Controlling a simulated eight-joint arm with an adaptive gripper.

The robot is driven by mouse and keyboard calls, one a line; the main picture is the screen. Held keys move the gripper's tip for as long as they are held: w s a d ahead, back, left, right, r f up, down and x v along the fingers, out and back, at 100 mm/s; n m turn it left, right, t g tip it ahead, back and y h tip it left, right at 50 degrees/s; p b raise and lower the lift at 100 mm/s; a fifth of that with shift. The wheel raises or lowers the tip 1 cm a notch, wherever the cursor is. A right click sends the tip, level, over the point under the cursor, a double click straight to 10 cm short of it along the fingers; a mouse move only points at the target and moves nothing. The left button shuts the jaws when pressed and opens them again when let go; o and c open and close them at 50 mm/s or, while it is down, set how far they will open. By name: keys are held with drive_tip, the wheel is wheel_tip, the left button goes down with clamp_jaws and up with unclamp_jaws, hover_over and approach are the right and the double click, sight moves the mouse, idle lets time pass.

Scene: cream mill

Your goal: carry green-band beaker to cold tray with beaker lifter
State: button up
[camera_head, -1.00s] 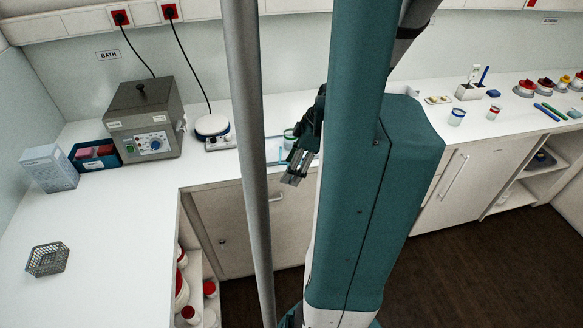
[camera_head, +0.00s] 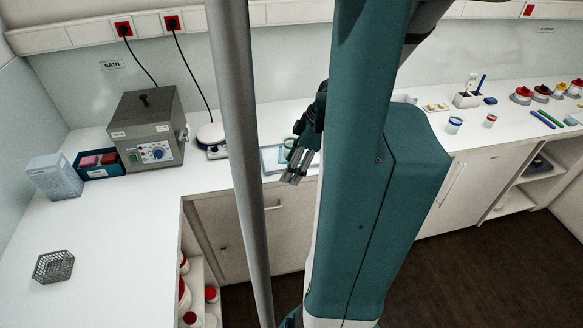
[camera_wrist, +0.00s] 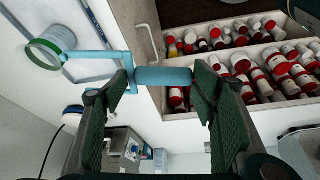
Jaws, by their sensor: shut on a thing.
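My gripper (camera_wrist: 165,100) is shut on the light-blue bar handle of the beaker lifter (camera_wrist: 164,77). In the head view my gripper (camera_head: 297,168) is over the front edge of the far counter, partly hidden by my arm. The lifter's bent arm reaches left in the wrist view to the green-band beaker (camera_wrist: 40,55), where its end meets the beaker. The beaker also shows small in the head view (camera_head: 288,142), over or in the pale-blue cold tray (camera_head: 268,165). I cannot tell whether its base touches the tray.
A hotplate (camera_head: 212,138) and a grey bath (camera_head: 146,130) stand left of the tray. A blue-band beaker (camera_head: 454,125) and a red-band beaker (camera_head: 490,121) stand to the right. A wire basket (camera_head: 53,266) sits on the left counter. Bottles (camera_wrist: 270,75) fill shelves below.

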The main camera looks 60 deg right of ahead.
drive_tip(key=shift+r+p, duration=0.5)
drive_tip(key=shift+r, duration=0.4)
